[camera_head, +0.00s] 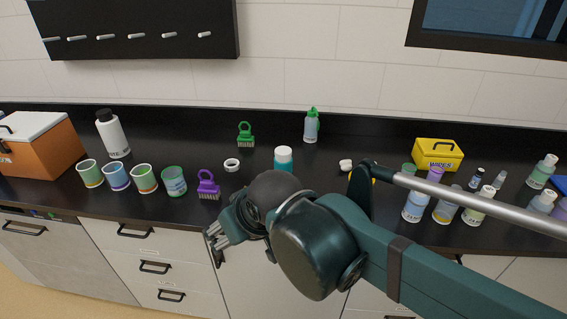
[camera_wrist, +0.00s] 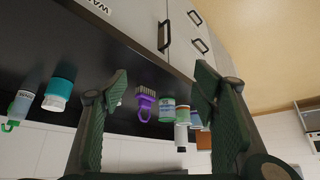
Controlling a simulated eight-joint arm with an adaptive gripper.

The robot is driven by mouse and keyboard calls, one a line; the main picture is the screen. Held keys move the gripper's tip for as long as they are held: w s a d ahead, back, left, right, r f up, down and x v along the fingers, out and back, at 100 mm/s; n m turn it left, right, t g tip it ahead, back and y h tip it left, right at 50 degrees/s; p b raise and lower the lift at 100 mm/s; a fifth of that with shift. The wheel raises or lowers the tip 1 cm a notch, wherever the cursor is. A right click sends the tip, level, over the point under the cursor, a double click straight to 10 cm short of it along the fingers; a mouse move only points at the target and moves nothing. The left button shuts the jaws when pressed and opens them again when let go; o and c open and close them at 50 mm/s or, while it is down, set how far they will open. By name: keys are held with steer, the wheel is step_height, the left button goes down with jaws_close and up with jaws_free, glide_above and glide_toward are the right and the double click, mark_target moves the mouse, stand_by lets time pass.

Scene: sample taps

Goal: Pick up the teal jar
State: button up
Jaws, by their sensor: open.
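The teal jar (camera_head: 284,160), a small teal and white cylinder, stands on the black counter behind my arm. My arm's round joint hides its lower part in the head view. In the wrist view, which is turned over, the teal jar (camera_wrist: 60,88) is at the left, outside the fingers. My gripper (camera_head: 218,233) is in front of the counter's edge, nearer the camera and left of the jar. In the wrist view my gripper (camera_wrist: 160,88) is open, with its two green fingers wide apart and nothing held between them.
Several cups (camera_head: 144,178) stand farther left. A green brush (camera_head: 246,135) and clear bottle (camera_head: 311,127) stand behind. Bottles and a yellow wipes box (camera_head: 438,153) crowd the right.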

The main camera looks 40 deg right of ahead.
mark_target(284, 150)
steer(key=w+d+r+m+g+p, duration=0.2)
steer(key=w+d+r+m+p, duration=0.2)
steer(key=w+d+p, duration=0.25)
steer(key=w+d+r+m+g+p, duration=0.1)
steer(key=w+d+r+m+p, duration=0.2)
steer(key=w+d+m+p, duration=0.35)
steer(key=w+d+f+m+g+p, duration=0.1)
steer(key=w+d+f+m+p, duration=0.1)
steer(key=d, duration=0.4)
steer(key=w+d+f+m+g+p, duration=0.1)
steer(key=w+d+f+m+p, duration=0.1)
steer(key=w+d+f+p, duration=0.1)
steer(key=w+d+f+m+g+p, duration=0.1)
steer(key=w+d+f+m+p, duration=0.1)
steer(key=d, duration=0.8)
steer(key=shift+w+f+m+g+p, duration=0.2)
steer(key=shift+w+m+g+p, duration=0.25)
steer(key=shift+w+p, duration=0.95)
steer(key=shift+s+d+f+m+p, duration=0.3)
steer(key=shift+d+f+p, duration=0.2)
steer(key=shift+d+f, duration=0.1)
steer(key=shift+f, duration=0.1)
steer(key=shift+f, duration=1.15)
steer(key=shift+f, duration=0.1)
